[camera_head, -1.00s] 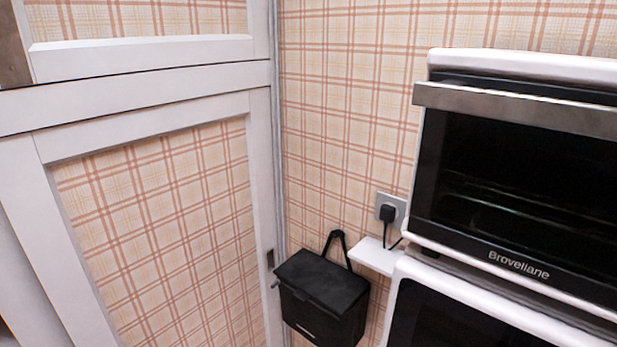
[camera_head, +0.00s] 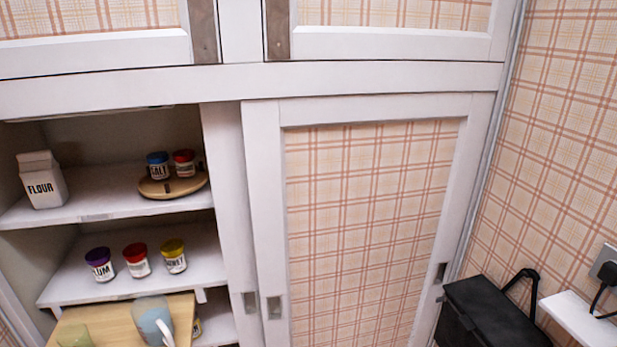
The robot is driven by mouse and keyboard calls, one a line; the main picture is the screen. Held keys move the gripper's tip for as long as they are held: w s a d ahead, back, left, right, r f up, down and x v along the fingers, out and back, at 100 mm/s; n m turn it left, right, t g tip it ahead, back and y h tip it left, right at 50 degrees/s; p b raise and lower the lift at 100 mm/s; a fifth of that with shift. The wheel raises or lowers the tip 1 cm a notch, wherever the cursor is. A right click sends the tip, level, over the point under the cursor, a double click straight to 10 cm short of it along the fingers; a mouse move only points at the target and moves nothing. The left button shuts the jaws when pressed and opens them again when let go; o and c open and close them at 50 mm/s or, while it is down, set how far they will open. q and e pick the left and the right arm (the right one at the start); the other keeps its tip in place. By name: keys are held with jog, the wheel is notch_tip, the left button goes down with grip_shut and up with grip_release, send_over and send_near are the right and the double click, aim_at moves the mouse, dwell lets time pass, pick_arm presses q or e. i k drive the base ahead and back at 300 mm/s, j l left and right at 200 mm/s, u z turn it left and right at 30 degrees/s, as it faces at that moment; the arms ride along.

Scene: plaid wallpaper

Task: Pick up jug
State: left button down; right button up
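A light blue jug (camera_head: 150,322) with a white handle stands at the bottom left of the head view, on a pale wooden board or tabletop (camera_head: 180,305). Its lower part is cut off by the picture edge. A green item (camera_head: 74,337) is to its left, partly cut off. Neither of my grippers shows in the view.
Open shelves (camera_head: 110,205) behind hold a flour carton (camera_head: 42,180), a round wooden tray (camera_head: 172,187) with two small jars, and several jars below. A closed sliding door (camera_head: 370,225) is in the middle. A black box (camera_head: 488,315) hangs at lower right.

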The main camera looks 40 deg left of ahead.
aim_at(149, 314)
jog(key=u, duration=2.2)
